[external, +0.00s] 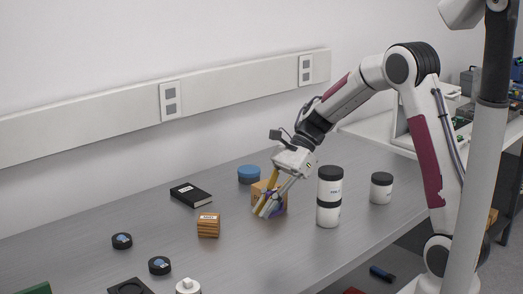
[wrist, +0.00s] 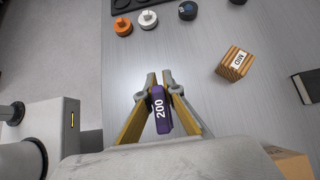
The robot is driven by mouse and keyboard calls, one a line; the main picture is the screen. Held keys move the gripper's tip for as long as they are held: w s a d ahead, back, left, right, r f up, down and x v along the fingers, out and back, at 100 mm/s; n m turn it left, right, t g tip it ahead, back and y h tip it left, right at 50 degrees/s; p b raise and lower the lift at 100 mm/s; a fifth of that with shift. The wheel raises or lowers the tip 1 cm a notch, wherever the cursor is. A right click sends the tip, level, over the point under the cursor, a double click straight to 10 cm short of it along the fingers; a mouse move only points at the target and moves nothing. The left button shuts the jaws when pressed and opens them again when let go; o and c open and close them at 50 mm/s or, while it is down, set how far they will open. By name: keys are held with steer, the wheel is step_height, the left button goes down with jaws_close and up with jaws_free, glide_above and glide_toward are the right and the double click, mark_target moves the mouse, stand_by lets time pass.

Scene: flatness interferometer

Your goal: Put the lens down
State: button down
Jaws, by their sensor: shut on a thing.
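The lens is a slim purple piece marked "200" (wrist: 160,110) in the wrist view. My gripper (wrist: 160,85) is shut on it, with a yellow-sided finger on either side. In the external view my gripper (external: 266,212) points down at the grey table, and only a little purple of the lens shows between the fingers. The lens is low over the table; I cannot tell whether it touches the top.
A wooden block (external: 208,225) stands to the left, a larger wooden box (external: 258,190) close behind my gripper. A white cylinder stack with black bands (external: 329,197) stands close on the right. A black notebook (external: 191,195) and blue disc (external: 248,174) lie behind.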

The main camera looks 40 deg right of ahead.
steer(key=w+d+f+m+t+h, duration=0.1)
steer(key=w+d+m+t, duration=0.15)
steer(key=w, duration=0.75)
steer(key=w+d+m+t, duration=0.1)
steer(key=w+m+t, duration=0.25)
steer(key=w, duration=0.55)
step_height(320, 180, up, 4)
steer(key=m+t+h, duration=0.2)
steer(key=m+h, duration=0.3)
steer(key=m, duration=0.3)
glide_above(185, 188)
steer(key=s+d, duration=0.1)
steer(key=s, duration=0.2)
steer(key=shift+s+d+f, duration=0.1)
steer(key=shift+s+d, duration=0.05)
steer(key=shift+y, duration=0.3)
steer(key=shift+f, duration=2.5)
steer(key=shift+f, duration=2.5)
steer(key=shift+f, duration=0.1)
